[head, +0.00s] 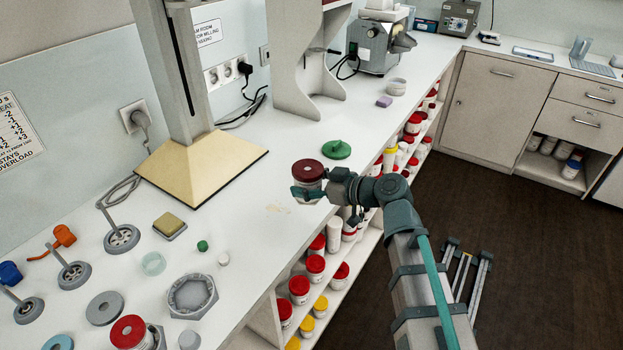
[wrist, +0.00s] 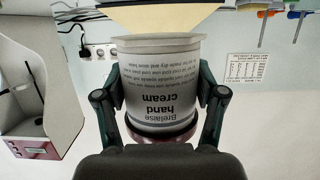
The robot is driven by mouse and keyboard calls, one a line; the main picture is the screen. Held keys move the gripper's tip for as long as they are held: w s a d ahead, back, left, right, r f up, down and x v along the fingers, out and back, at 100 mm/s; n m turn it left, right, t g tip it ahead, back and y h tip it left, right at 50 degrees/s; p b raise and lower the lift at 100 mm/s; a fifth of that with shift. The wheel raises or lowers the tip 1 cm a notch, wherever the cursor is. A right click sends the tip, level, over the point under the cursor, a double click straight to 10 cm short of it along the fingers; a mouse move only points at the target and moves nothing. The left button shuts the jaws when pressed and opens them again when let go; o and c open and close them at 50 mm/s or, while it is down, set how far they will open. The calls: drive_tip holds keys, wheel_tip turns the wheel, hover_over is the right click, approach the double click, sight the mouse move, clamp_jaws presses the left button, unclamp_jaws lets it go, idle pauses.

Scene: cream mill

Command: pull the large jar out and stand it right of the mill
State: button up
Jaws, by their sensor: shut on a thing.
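The large jar (head: 308,176) is white-grey with a dark red lid and shows over the white counter near its front edge. My gripper (head: 310,192) is shut on its sides. In the wrist view the jar (wrist: 160,85) stands upside down in the picture, with "hand cream" lettering and a finger on each side. I cannot tell whether its base touches the counter. A grey machine (head: 378,45), which looks like the mill, stands far back on the counter.
A stand with a beige base (head: 200,165) is left of the jar. A green domed piece (head: 336,150) lies just behind it. Open shelves below hold several red-lidded jars (head: 315,265). A pale ring-shaped dish (head: 396,86) and purple block (head: 384,102) lie in front of the machine.

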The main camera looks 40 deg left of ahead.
drive_tip(key=shift+w+f, duration=0.1)
drive_tip(key=shift+f, duration=0.15)
drive_tip(key=shift+f+b, duration=0.4)
drive_tip(key=shift+f, duration=2.25)
drive_tip(key=shift+f+b, duration=0.55)
drive_tip(key=shift+b, duration=0.25)
drive_tip(key=o, duration=1.4)
drive_tip(key=shift+c, duration=0.2)
drive_tip(key=shift+b+v, duration=0.8)
drive_tip(key=shift+v, duration=3.2)
